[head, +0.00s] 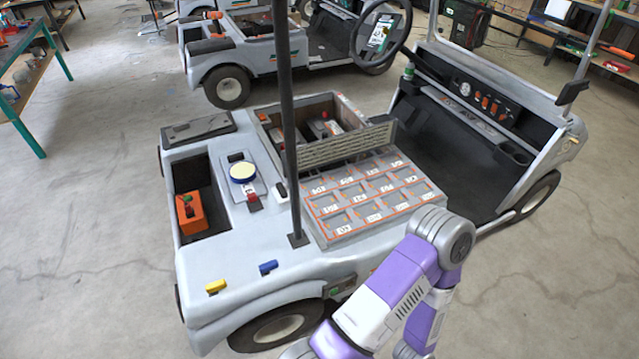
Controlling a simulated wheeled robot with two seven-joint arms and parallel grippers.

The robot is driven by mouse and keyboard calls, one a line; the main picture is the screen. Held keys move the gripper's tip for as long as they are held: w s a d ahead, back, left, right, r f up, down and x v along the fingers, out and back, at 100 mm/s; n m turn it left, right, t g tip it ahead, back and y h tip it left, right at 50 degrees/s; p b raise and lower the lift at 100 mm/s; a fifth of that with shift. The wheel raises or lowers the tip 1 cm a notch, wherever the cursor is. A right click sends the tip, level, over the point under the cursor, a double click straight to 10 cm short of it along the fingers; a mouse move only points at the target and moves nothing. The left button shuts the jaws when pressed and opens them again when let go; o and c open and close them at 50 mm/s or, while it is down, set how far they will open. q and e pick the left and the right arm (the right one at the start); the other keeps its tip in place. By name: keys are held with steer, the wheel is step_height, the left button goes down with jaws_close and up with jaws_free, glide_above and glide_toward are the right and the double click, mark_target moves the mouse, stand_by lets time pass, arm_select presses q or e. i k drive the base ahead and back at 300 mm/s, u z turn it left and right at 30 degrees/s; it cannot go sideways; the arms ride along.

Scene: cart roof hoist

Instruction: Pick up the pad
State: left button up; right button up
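A round pale-yellow disc with a blue rim (243,171) lies on a light plate on the grey cart's deck; it may be the pad. A flat dark panel (198,129) lies at the deck's far left corner, and I cannot tell whether that is the pad instead. A small red and white item (251,196) is beside the disc, on its near side. My purple and grey arm shows at the lower right, near the cart's side. Neither of my grippers is in view.
The cart (222,258) has a dark upright post (287,120) and a labelled tray of compartments (352,232). An orange box (191,214) sits in the left recess. Small yellow (215,287) and blue (268,267) blocks lie at the near edge.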

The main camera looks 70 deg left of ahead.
mark_target(281, 193)
steer(key=i, duration=0.6)
steer(key=u, duration=2.75)
